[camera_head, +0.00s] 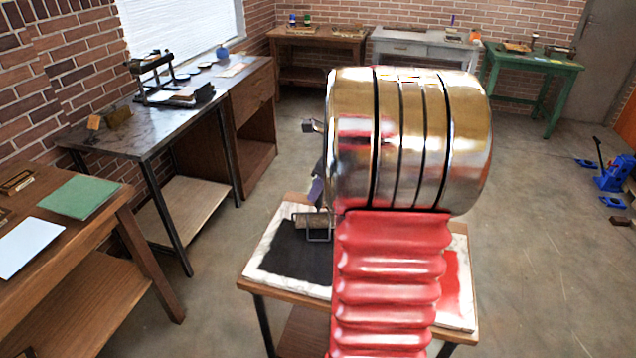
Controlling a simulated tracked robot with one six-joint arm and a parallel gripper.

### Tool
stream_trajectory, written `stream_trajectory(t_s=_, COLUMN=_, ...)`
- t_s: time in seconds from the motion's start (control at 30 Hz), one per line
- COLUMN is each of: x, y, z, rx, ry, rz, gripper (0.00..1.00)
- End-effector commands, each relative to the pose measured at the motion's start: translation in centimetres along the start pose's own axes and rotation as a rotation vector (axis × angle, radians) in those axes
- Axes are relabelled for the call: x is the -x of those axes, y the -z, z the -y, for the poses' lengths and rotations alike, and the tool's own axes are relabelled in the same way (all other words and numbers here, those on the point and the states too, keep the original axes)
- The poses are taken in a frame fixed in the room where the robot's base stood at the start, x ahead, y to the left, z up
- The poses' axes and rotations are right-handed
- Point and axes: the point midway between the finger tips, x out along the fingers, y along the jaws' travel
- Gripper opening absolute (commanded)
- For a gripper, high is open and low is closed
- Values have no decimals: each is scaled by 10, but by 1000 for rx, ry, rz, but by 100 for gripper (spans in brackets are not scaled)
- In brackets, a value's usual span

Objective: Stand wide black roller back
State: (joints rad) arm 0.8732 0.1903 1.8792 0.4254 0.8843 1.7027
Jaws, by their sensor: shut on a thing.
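A wide roller (308,220) with a tan-looking cylinder and a thin metal wire frame is at the black inked area of a slab on the small table in front of me. Its handle side is mostly hidden behind my arm. My gripper (318,190) shows only as a small dark and greyish part at the left edge of my arm, just above the roller. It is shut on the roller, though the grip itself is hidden. I cannot tell whether the roller touches the slab.
The small table (258,284) carries a pale slab with black ink (285,256) left and red ink (450,285) right. A dark bench (125,138) with a hand press stands left. A green table (530,62) and blue jack (615,175) stand right. Floor right is mostly clear.

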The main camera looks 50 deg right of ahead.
Motion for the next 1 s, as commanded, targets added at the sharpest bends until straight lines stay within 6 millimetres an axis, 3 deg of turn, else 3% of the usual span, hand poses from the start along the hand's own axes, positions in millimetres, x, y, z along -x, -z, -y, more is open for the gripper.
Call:
stream_trajectory(t_s=0.77, x=-3, y=0, z=0, rx=3, ry=2, rz=1, gripper=6)
stream_trajectory(t_s=0.8, x=-3, y=0, z=0, rx=3, ry=2, rz=1, gripper=27)
stream_trajectory(t_s=1.0, x=-3, y=0, z=0, rx=2, ry=1, rz=0, gripper=41)
